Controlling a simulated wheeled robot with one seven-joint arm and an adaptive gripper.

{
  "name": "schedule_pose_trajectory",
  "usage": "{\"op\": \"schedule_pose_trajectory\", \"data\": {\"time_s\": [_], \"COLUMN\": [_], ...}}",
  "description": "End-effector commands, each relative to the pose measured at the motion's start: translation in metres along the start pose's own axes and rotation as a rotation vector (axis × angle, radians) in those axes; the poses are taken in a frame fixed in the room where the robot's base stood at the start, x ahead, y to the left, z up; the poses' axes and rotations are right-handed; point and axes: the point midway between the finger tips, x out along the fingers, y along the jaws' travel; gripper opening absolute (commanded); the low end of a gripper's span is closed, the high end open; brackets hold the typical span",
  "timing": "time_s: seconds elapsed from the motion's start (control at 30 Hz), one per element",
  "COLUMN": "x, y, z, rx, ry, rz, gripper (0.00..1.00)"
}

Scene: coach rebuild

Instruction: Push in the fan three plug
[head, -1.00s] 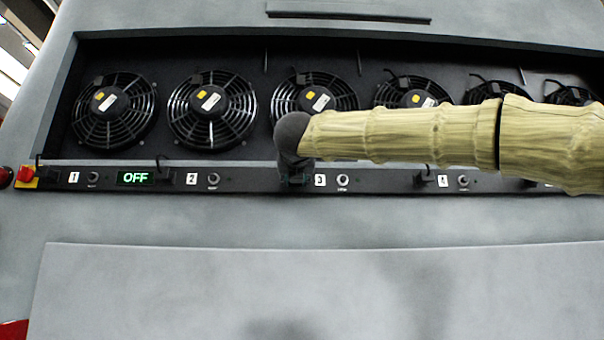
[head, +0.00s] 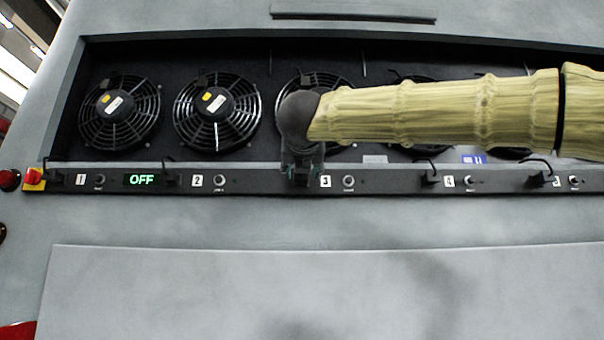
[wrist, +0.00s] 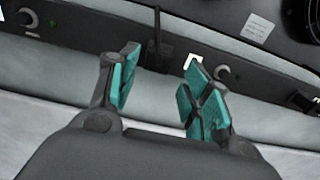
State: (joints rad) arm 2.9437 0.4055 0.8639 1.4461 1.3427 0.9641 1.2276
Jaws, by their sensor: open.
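The fan three plug (wrist: 158,52) is a small black block with a dark cable running up from it, on the dark strip. In the wrist view it shows beyond and between the teal-padded fingers of my gripper (wrist: 160,68). The fingers are apart and nothing is held. In the head view my gripper (head: 302,172) is at the strip just left of the white "3" label (head: 325,181) and mostly hides that plug. I cannot tell how deep the plug sits or whether a finger touches it.
Other plugs stand along the strip, such as the one by label 4 (head: 429,181). A knob (head: 348,182) is right of label 3. A green display (head: 141,179) reads OFF. A red switch (head: 34,176) is at the left end. Caged fans (head: 216,110) fill the recess behind.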

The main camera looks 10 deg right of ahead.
Motion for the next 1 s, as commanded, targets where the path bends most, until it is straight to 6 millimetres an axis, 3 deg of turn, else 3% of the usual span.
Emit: {"op": "schedule_pose_trajectory", "data": {"time_s": [0.1,0.33,1.0], "x": [-0.020,-0.042,-0.046], "y": [-0.001,0.000,0.000], "z": [0.000,-0.001,0.000], "rx": [0.000,0.000,0.000], "ry": [-0.001,0.001,0.000], "rz": [0.001,0.000,0.000], "gripper": [0.48,0.48,0.48]}}
